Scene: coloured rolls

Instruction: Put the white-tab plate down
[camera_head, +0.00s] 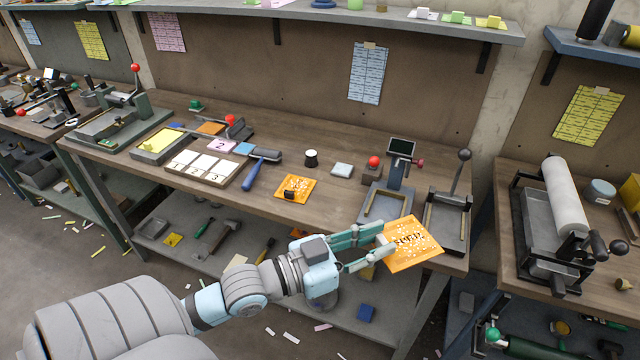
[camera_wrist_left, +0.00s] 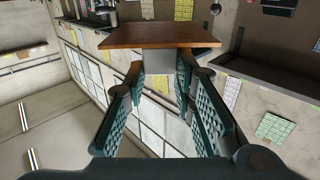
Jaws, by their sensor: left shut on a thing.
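An orange plate (camera_head: 414,245) with dark and white markings on its face is held by my left gripper (camera_head: 384,247), out over the front right edge of the bench (camera_head: 330,225). In the left wrist view the plate (camera_wrist_left: 160,34) shows edge-on, beyond the fingers of my left gripper (camera_wrist_left: 157,80). A pale tab (camera_wrist_left: 155,64) on the plate is between those fingers, which are shut on it. A second orange plate (camera_head: 298,184) with a dark tab lies flat on the bench. My right gripper is not in view.
A white-panelled tray (camera_head: 205,167), a blue-handled roller (camera_head: 253,175) and a dark white-topped jar (camera_head: 311,158) are farther left. Bare wood shows around the second plate.

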